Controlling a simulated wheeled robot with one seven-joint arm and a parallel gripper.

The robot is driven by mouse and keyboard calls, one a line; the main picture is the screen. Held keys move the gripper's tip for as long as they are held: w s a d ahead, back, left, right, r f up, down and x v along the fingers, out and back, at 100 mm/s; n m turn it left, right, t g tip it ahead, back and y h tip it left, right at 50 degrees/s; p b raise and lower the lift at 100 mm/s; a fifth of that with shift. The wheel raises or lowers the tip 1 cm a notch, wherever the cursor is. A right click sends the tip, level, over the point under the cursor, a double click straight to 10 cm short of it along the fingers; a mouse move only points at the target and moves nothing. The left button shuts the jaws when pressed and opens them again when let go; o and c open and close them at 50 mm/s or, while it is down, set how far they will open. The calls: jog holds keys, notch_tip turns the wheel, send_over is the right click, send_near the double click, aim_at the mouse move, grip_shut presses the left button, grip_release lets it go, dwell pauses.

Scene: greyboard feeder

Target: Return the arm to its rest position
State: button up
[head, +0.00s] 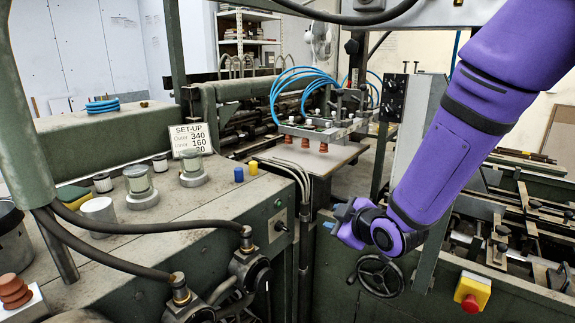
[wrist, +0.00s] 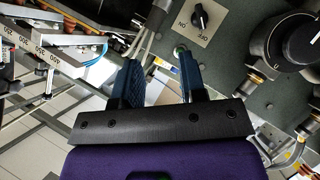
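My purple arm (head: 462,150) reaches down from the upper right of the head view. Its wrist end hangs in front of the green machine, above a black handwheel. In the wrist view my gripper (wrist: 161,75) shows two blue ridged fingers on a black mount. They stand apart, with nothing held between them. Beyond the fingers is a grey-green machine panel with an ON/OFF switch (wrist: 200,18).
The black handwheel (head: 380,275) and a red stop button on a yellow box (head: 472,293) are close below the arm. A green bench (head: 150,235) with jars, a SET-UP card (head: 190,140) and hoses fills the left. Suction cups (head: 305,143) with blue hoses stand behind.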

jog(key=s+d+r+m+g+h, duration=0.3)
jog(key=s+d+r+m+h, duration=0.35)
jog(key=d+r, duration=0.5)
jog(key=s+d+r+m+g, duration=0.1)
jog(key=s+d+r+m, duration=0.2)
jog(key=s, duration=0.7)
jog(key=s+d+r+m+g, duration=0.2)
jog(key=s+d+m, duration=0.1)
jog(key=s, duration=0.6)
jog(key=shift+s+d+r+m, duration=0.3)
jog(key=shift+s+r+m, duration=0.1)
jog(key=shift+m, duration=0.25)
jog(key=shift+y, duration=0.25)
